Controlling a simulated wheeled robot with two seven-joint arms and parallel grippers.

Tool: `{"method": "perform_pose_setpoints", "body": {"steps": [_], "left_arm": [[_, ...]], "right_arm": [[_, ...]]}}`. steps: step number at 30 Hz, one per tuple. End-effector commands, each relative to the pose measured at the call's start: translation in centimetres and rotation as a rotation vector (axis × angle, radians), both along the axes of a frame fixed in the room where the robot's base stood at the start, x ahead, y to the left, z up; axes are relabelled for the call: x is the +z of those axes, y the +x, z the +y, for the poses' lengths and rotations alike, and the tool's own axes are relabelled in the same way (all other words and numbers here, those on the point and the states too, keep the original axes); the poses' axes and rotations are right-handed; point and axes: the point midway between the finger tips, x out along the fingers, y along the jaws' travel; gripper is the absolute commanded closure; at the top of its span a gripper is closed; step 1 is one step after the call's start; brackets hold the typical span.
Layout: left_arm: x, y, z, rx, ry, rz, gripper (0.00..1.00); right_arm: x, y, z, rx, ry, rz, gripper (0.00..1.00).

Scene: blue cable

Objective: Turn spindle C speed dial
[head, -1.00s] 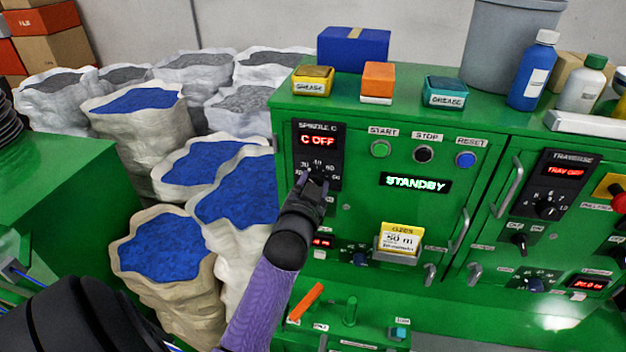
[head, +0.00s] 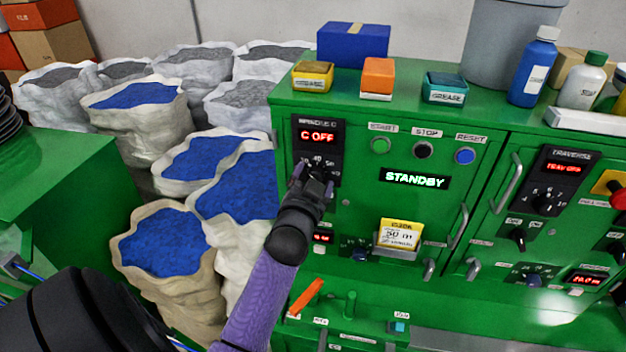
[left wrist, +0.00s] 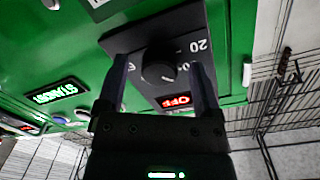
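The spindle C panel (head: 298,150) is a black plate on the left of the green cabinet, with a red display (head: 318,137) reading "C OFF". Its dial is mostly hidden behind my left gripper (head: 312,178) in the head view. In the left wrist view the round black dial (left wrist: 159,67) shows between the two fingers of my left gripper (left wrist: 161,85). The fingers are apart, one on each side of the dial in the picture. I cannot tell whether they touch it. My right gripper is not in view.
A "STANDBY" display (head: 415,179) and start (head: 380,145), stop (head: 423,149) and reset (head: 465,156) buttons are right of the panel. A yellow card (head: 401,233) sits below. Open sacks (head: 165,250) stand close on the left. A door handle (head: 458,227) sticks out.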

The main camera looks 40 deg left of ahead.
Motion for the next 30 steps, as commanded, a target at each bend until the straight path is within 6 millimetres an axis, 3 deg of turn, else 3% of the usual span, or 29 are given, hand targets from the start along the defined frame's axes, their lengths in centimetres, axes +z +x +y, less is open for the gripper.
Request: {"method": "perform_pose_setpoints", "body": {"steps": [8,21,30], "left_arm": [[-0.1,-0.2,-0.1,0.0,-0.001,0.002,0.16],[0.0,-8.1,-4.1,0.0,-0.002,0.002,0.16],[0.3,-8.9,-4.5,0.001,0.0,0.001,0.16]], "right_arm": [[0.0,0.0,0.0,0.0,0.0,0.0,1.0],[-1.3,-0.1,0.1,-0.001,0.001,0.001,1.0],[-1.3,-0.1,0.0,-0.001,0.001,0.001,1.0]]}}
